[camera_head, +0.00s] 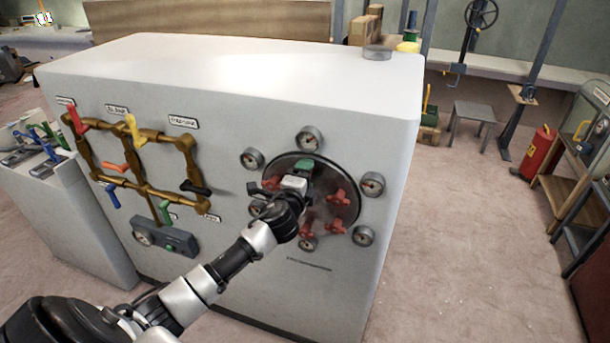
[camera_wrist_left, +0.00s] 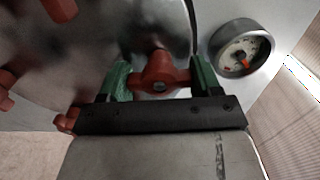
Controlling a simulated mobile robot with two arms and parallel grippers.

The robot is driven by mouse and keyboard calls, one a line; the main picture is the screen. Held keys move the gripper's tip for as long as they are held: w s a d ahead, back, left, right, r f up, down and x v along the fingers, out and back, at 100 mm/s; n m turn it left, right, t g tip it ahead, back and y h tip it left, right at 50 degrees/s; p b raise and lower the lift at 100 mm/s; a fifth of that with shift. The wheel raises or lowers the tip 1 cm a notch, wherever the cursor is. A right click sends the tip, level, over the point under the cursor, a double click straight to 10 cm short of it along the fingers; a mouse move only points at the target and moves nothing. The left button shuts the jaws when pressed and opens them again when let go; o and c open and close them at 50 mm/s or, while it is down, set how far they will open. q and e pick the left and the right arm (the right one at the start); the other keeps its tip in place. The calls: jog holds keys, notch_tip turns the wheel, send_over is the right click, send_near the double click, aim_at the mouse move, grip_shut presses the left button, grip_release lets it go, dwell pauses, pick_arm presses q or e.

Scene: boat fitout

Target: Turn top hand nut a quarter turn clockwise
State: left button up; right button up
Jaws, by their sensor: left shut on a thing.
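A round dark metal cover (camera_head: 318,208) with several red hand nuts sits on the side of the large white cabinet. My left gripper (camera_head: 301,168), with green fingers, is at the top of this cover. In the left wrist view my left gripper (camera_wrist_left: 159,80) has one green finger on each side of a red hand nut (camera_wrist_left: 158,72) and is shut on it. In the head view this top hand nut is hidden behind the gripper. Other red nuts (camera_head: 338,198) show lower on the cover. My right gripper is not in view.
Several round gauges ring the cover, one just above the gripper (camera_head: 309,139); a gauge (camera_wrist_left: 240,50) is close to the right finger in the wrist view. Brass pipework with coloured levers (camera_head: 133,130) is left of the cover. Open floor (camera_head: 460,220) lies to the right.

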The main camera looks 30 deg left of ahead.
pick_arm(q)
jog(key=shift+m, duration=0.4)
jog(key=o, duration=0.9)
jog(key=b+v, duration=0.2)
jog(key=v, duration=0.9)
jog(key=shift+b, duration=0.3)
jog(key=shift+w+f, duration=0.1)
